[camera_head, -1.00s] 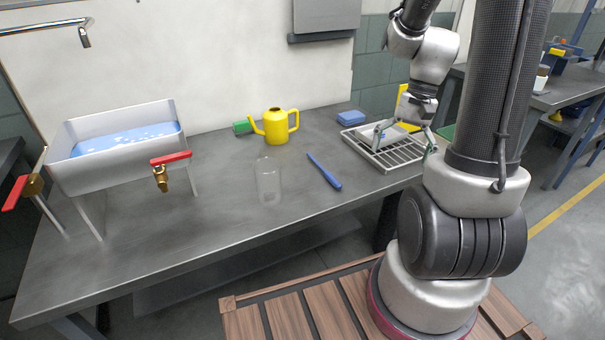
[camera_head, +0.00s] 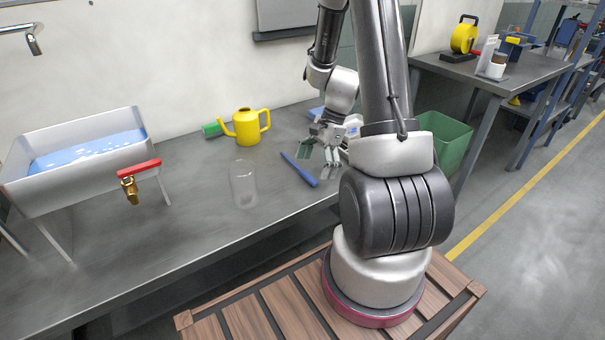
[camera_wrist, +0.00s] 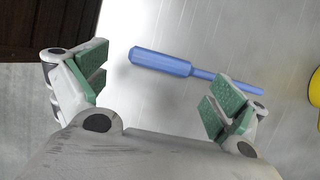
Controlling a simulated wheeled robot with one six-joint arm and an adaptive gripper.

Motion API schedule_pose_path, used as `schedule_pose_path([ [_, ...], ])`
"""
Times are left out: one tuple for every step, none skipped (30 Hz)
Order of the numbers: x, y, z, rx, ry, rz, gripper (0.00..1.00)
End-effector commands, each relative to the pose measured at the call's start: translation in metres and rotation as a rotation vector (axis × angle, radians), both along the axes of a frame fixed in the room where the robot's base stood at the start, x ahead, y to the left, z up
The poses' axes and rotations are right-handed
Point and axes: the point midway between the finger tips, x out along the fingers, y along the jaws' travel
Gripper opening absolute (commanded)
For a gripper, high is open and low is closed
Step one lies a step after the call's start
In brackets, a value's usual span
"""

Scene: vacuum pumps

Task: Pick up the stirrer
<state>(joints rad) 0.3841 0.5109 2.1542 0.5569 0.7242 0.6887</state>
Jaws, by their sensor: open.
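The stirrer is a blue rod with a thicker handle (camera_head: 299,169). It lies flat on the grey metal bench, right of the clear glass jar. In the wrist view the stirrer (camera_wrist: 190,70) lies across the space ahead of my fingers, its thick end to the left and its thin end to the right. My gripper (camera_head: 320,160) is just right of the stirrer, above the bench. In the wrist view my gripper (camera_wrist: 158,88) is open, with green-padded fingers wide apart and nothing between them. The thin end passes close by the right finger; I cannot tell whether they touch.
A clear glass jar (camera_head: 243,184) stands left of the stirrer. A yellow watering can (camera_head: 247,127) and a green object (camera_head: 212,130) stand behind. A white sink (camera_head: 80,165) with a red-handled tap is at left. The bench's front edge is close to my base.

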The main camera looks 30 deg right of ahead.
Motion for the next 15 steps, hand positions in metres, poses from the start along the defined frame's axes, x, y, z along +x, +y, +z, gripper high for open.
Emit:
schedule_pose_path([
  [0.0, 0.003, -0.007, 0.0, 0.001, 0.003, 0.96],
  [0.0, 0.005, -0.011, 0.001, 0.001, 0.002, 0.96],
  [0.0, 0.006, -0.014, 0.001, 0.001, 0.002, 0.96],
  [0.0, 0.007, -0.016, 0.0, 0.001, 0.001, 0.96],
  [0.0, 0.007, -0.017, -0.001, -0.001, 0.002, 0.96],
  [0.0, 0.008, -0.018, -0.001, -0.001, 0.003, 0.96],
  [0.0, 0.008, -0.018, -0.001, -0.001, 0.003, 0.96],
  [0.0, 0.008, -0.018, -0.001, -0.002, 0.002, 0.96],
  [0.0, 0.008, -0.018, -0.001, -0.002, 0.002, 0.96],
  [0.0, 0.008, -0.018, -0.001, -0.002, 0.002, 0.96],
  [0.0, 0.008, -0.018, -0.001, -0.002, 0.002, 0.96],
  [0.0, 0.008, -0.018, -0.001, -0.002, 0.002, 0.93],
  [0.0, 0.007, -0.018, -0.001, -0.002, 0.002, 0.87],
  [0.0, 0.007, -0.018, -0.001, -0.002, 0.002, 0.82],
  [0.0, 0.007, -0.018, -0.001, -0.002, 0.002, 0.75],
])
